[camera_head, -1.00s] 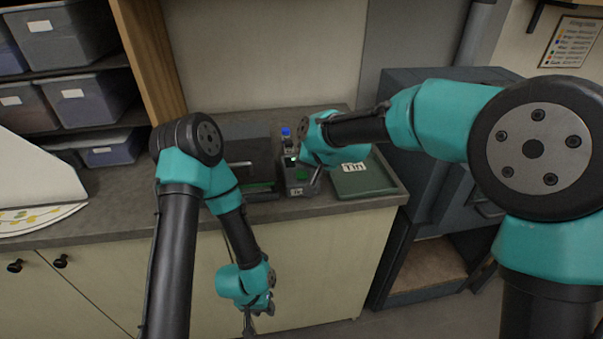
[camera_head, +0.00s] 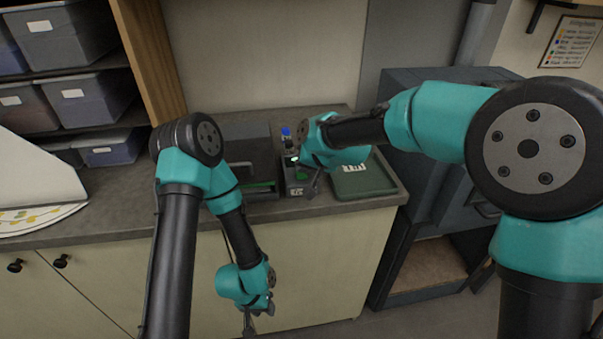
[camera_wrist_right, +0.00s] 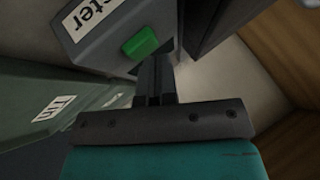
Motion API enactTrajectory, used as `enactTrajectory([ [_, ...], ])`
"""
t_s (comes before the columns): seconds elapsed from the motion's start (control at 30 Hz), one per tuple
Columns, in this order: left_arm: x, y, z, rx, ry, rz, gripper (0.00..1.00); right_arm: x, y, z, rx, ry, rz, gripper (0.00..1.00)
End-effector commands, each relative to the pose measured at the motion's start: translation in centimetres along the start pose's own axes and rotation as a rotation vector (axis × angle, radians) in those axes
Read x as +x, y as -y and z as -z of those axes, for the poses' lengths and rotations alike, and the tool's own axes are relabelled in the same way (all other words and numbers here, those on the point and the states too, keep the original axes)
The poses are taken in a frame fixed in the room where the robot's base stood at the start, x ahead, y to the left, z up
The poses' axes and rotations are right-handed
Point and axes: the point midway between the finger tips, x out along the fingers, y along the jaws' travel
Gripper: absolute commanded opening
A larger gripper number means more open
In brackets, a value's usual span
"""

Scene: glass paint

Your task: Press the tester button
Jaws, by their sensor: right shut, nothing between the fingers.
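The tester is a grey box (camera_head: 293,190) on the counter with a green button (camera_head: 301,176) on top. In the right wrist view the tester (camera_wrist_right: 100,45) carries a label ending in "ter", and its green button (camera_wrist_right: 140,42) lies just beyond my fingertips. My right gripper (camera_wrist_right: 152,66) is shut and empty, with its fingers beside the button; I cannot tell whether they touch it. In the head view my right gripper (camera_head: 314,182) points down at the tester's right side. My left gripper (camera_head: 247,322) hangs in front of the cabinet, away from the tester; its jaws are too small to judge.
A blue-capped bottle (camera_head: 287,133) is behind the button.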

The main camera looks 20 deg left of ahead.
Motion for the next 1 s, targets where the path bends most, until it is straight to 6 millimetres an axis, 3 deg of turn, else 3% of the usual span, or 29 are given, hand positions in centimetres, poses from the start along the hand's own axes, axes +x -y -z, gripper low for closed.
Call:
enactTrajectory([
  [0.67, 0.0, 0.0, 0.0, 0.0, 0.0, 0.0, 0.38, 0.29, -0.21, -0.23, -0.001, 0.001, 0.0, 0.0],
  [1.0, 0.0, 0.0, 0.0, 0.0, 0.0, 0.0, 0.38, -0.56, 0.45, 0.38, -0.002, 0.0, 0.0, 0.0],
])
